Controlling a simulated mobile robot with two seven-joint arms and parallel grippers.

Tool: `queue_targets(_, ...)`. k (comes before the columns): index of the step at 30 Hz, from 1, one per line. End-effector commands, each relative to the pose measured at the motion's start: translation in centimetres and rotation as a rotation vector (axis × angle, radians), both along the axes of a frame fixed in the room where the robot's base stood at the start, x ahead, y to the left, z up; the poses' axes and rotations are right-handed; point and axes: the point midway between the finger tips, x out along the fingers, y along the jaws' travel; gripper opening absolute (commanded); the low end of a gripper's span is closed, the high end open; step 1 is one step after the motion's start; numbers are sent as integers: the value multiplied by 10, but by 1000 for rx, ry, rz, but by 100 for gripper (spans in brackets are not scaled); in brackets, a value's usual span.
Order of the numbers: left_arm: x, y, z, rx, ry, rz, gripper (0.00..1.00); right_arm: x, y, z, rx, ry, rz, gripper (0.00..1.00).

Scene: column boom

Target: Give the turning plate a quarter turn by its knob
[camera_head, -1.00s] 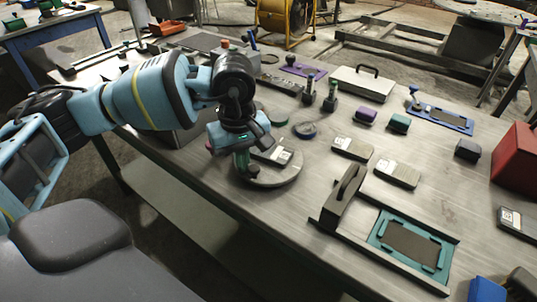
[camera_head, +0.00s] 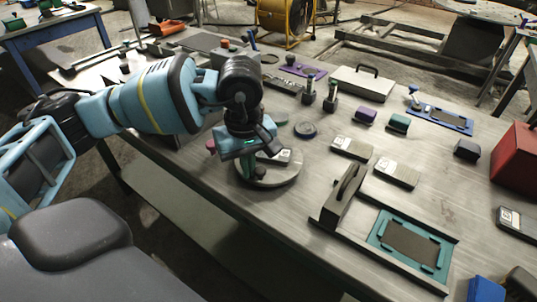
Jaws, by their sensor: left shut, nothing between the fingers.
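The turning plate (camera_head: 276,182) is a round grey disc lying flat near the front edge of the workbench. A dark green upright knob (camera_head: 246,170) shows at its left side, partly hidden by my left gripper. A flat block with a white label (camera_head: 284,156) is on the far part of the plate, partly covered. My left gripper (camera_head: 247,157) points down over the left part of the plate, right at the knob. It is shut with nothing held. I cannot tell whether it touches the knob. My right gripper is not in view.
Bare bench lies at the front, below the plate.

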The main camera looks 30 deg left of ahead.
Motion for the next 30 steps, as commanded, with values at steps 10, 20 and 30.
queue_targets(10,-4,-4,-8,3,18,-6,0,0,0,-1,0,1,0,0)
queue_targets(20,-4,-10,-8,3,17,-4,0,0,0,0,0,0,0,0)
queue_targets(30,-3,-14,-8,3,16,-6,0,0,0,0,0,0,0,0)
